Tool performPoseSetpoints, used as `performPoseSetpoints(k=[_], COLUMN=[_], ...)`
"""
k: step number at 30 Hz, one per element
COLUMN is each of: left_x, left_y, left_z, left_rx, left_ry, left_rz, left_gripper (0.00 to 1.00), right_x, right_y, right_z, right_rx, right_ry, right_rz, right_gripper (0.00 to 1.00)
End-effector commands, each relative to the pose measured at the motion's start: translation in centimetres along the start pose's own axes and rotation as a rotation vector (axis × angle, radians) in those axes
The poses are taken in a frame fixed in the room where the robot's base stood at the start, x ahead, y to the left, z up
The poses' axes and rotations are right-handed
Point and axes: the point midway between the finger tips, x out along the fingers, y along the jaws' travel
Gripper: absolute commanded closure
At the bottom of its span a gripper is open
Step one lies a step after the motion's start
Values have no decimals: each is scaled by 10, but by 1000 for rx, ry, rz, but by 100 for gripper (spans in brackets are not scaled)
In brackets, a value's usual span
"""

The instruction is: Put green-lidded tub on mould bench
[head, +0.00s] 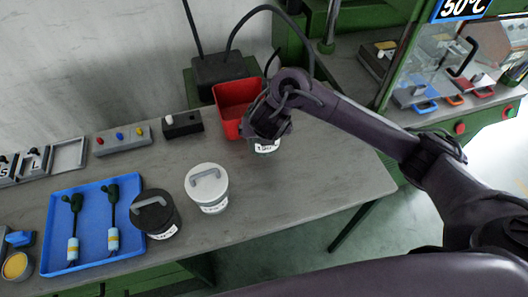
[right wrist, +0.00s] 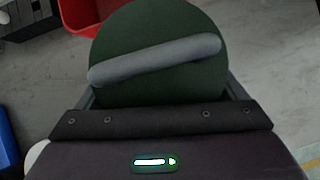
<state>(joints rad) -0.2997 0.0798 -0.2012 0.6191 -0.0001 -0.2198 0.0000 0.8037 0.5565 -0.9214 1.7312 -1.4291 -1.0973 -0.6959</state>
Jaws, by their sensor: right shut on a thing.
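The green-lidded tub (right wrist: 150,28) fills the top of the right wrist view, with a grey bar handle (right wrist: 155,60) across its round dark green lid. In the head view my right gripper (head: 268,125) hides most of it; its white label and lower side (head: 267,148) show below the gripper. The right gripper is shut on this tub, near the right end of the grey bench (head: 290,190). I cannot tell whether the tub's base touches the bench top. My left gripper is not in view.
A red bin (head: 228,97) stands just left of the gripper. A white-lidded tub (head: 207,188), a black-lidded tub (head: 157,214) and a blue tray (head: 92,185) with two cable parts are further left. A green machine (head: 405,110) with a clear guard stands behind right. The bench's right end is clear.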

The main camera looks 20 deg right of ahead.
Motion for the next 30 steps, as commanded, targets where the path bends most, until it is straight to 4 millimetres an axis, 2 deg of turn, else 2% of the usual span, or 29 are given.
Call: performPoseSetpoints(k=[1,7,15,28,29,30], left_x=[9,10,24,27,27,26], left_y=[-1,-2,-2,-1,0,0], left_z=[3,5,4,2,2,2], left_rx=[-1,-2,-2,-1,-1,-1], left_ry=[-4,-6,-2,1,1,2], left_rz=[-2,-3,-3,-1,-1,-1], left_gripper=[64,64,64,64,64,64], right_x=[8,18,48,52,53,52], right_y=[0,0,0,0,0,0], right_z=[-4,-10,-30,-32,-33,-33], right_rx=[3,2,2,2,1,1], right_ry=[-4,-4,-3,-5,-2,-2], right_rz=[0,0,0,1,1,1], right_gripper=[49,49,49,49,7,2])
